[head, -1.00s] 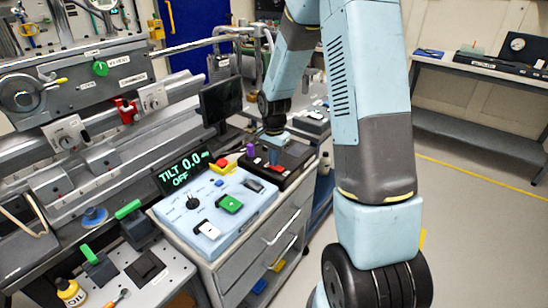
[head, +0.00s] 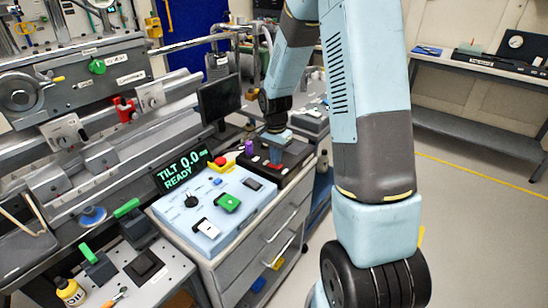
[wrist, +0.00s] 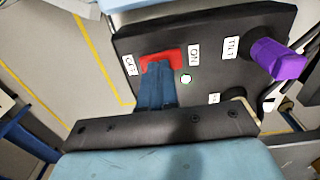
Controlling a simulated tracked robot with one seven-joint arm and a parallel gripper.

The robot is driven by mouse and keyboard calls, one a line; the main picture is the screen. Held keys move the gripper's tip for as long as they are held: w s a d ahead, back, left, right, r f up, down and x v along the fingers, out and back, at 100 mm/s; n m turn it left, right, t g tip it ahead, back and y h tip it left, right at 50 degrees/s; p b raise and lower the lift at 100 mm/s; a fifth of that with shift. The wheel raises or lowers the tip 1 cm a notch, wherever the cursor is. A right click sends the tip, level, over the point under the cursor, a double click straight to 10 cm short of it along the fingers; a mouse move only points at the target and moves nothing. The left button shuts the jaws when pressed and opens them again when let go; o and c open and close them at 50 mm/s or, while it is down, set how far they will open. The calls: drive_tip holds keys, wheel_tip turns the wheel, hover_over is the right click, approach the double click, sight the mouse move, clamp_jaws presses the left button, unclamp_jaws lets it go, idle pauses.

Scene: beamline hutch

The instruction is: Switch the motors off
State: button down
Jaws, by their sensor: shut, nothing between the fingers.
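A black switch box (head: 258,165) stands on the drawer cabinet at the far end of the bench. In the wrist view it carries a red switch (wrist: 163,57) between a left label that seems to read OFF and an ON label (wrist: 194,56). My gripper also shows in the head view (head: 277,160). The display (head: 182,170) reads TILT 0.0 and READY.
A purple knob (wrist: 278,58) sticks up to the right of the switch. A light blue control box (head: 215,212) with a green button (head: 228,203) and a red mushroom button (head: 220,161) stands nearer. A dark monitor (head: 219,98) stands behind. Open floor lies right.

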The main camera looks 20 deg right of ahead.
sight(270, 164)
drive_tip(key=shift+r, duration=0.1)
wheel_tip(270, 164, up, 13)
drive_tip(key=w+a, duration=0.1)
drive_tip(key=w, duration=0.1)
drive_tip(key=shift+w+a+r, duration=0.2)
drive_tip(key=shift+a, duration=0.15)
idle(0.4)
